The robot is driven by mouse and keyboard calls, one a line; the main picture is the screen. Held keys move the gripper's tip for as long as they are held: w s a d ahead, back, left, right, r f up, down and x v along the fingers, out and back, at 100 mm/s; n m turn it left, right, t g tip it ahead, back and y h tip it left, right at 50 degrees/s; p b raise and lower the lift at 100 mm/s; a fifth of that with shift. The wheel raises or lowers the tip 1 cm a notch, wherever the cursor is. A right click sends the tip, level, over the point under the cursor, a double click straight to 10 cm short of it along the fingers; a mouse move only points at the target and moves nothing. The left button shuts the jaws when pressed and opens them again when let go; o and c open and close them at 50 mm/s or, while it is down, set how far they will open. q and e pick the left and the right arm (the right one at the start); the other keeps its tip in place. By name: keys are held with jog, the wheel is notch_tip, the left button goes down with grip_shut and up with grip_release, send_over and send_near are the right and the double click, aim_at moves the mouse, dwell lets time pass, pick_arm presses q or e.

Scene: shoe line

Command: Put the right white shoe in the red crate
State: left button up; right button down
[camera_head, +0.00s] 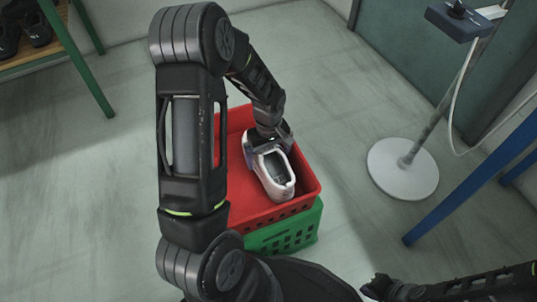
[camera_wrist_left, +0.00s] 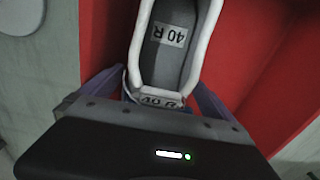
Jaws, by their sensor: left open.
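The white shoe (camera_head: 281,188) is inside the red crate (camera_head: 236,213), its opening facing up. The left wrist view shows its insole (camera_wrist_left: 165,50) with a "40 R" label and its heel end nearest the gripper. My left gripper (camera_head: 268,147) is at the heel, over the crate, with its jaws open. In the left wrist view the purple fingers of my left gripper (camera_wrist_left: 158,92) stand apart on either side of the heel. I cannot tell whether the sole rests on the crate floor. My right gripper (camera_head: 381,287) is low at the bottom right, away from the crate; its jaws are unclear.
The red crate sits on a green crate (camera_head: 288,233). A stand with a round white base (camera_head: 402,169) is to the right, near a blue post (camera_head: 478,188). A rack (camera_head: 62,48) with dark shoes (camera_head: 35,30) is at the top left. Floor around the crates is open.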

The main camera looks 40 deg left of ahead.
pick_arm(q)
jog(key=shift+r+p, duration=1.45)
jog(key=shift+r, duration=2.45)
